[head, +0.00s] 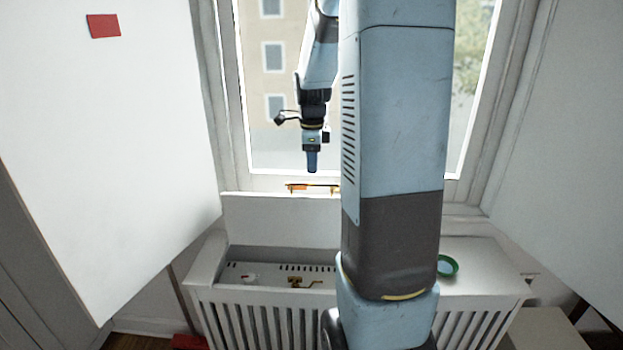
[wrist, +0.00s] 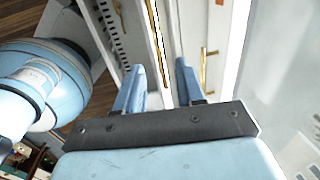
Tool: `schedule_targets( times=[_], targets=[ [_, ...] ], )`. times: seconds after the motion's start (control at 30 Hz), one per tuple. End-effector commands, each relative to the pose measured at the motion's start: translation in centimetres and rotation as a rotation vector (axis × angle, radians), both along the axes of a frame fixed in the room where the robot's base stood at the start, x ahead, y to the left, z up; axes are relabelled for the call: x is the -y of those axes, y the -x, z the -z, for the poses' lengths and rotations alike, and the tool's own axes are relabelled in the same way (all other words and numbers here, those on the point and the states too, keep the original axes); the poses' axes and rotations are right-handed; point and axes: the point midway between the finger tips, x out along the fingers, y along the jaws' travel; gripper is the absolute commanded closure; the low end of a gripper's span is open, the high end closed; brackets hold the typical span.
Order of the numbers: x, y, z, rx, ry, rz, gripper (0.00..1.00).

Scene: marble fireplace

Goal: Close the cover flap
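The white cover flap (head: 280,220) stands raised at the back of the slatted white radiator cover (head: 250,302), below the window. The compartment in front of it is uncovered. My gripper (head: 312,170) hangs fingers down above the flap's top edge, near a small orange and brass piece (head: 312,188). In the wrist view, the two blue fingers of my gripper (wrist: 158,78) are apart with a clear gap. Pale edges and a thin brass strip (wrist: 157,45) show between and beyond them. I cannot tell whether a finger touches the flap. My arm hides the flap's right part.
Inside the compartment are a red-marked white knob (head: 249,279) and a brass valve (head: 304,282). A green dish (head: 447,266) sits on the cover's right top. White panels (head: 110,150) flank the window on both sides. A brass bar (wrist: 208,68) is right of the fingers.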

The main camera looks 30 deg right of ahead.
Motion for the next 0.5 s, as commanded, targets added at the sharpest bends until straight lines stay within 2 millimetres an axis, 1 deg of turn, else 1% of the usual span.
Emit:
schedule_targets(
  times=[0.03, 0.1, 0.2, 0.4, 0.5],
  targets=[
    [0.1, -0.1, 0.9, -0.003, -0.001, 0.000, 0.62],
    [0.2, -0.2, 2.2, -0.004, -0.001, 0.000, 0.62],
    [0.3, -0.4, 3.6, -0.002, 0.000, 0.000, 0.62],
    [0.4, -0.7, 5.5, -0.001, 0.000, -0.001, 0.62],
    [0.5, -0.7, 6.0, 0.000, 0.000, -0.001, 0.62]
  ],
)
